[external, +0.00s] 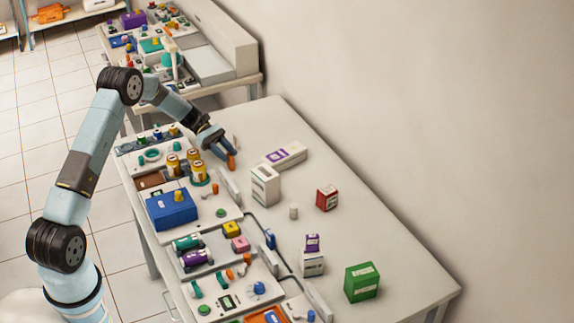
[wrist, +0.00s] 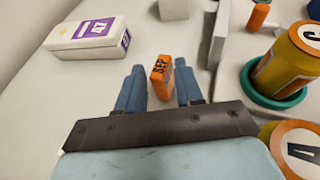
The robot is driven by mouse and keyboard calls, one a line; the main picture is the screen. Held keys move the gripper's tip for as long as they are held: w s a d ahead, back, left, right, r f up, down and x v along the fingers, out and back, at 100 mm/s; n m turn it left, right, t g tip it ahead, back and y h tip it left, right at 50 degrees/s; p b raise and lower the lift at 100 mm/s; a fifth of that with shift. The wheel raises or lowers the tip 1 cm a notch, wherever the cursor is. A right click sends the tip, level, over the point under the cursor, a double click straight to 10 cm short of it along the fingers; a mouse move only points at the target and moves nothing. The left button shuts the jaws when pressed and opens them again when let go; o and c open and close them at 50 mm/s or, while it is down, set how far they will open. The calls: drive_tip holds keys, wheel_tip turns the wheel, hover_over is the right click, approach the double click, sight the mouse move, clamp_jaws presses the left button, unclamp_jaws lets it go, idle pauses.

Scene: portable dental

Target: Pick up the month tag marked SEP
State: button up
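The orange month tag marked SEP (wrist: 163,77) stands between the two blue fingers of my gripper (wrist: 159,88) in the wrist view. In the external view my gripper (external: 222,150) points down at the far part of the table. The orange tag (external: 232,161) shows just beside the fingertips there. The tag's lower end is partly hidden by my gripper body in the wrist view.
A white box marked 47 (wrist: 88,36) lies left of the tag. A small white block (wrist: 173,9) is beyond it. Yellow jars, one on a green ring (wrist: 272,98), stand right. A white upright box (external: 265,186) stands nearby on the table.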

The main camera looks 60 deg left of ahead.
clamp_jaws()
drive_tip(key=shift+r, duration=0.1)
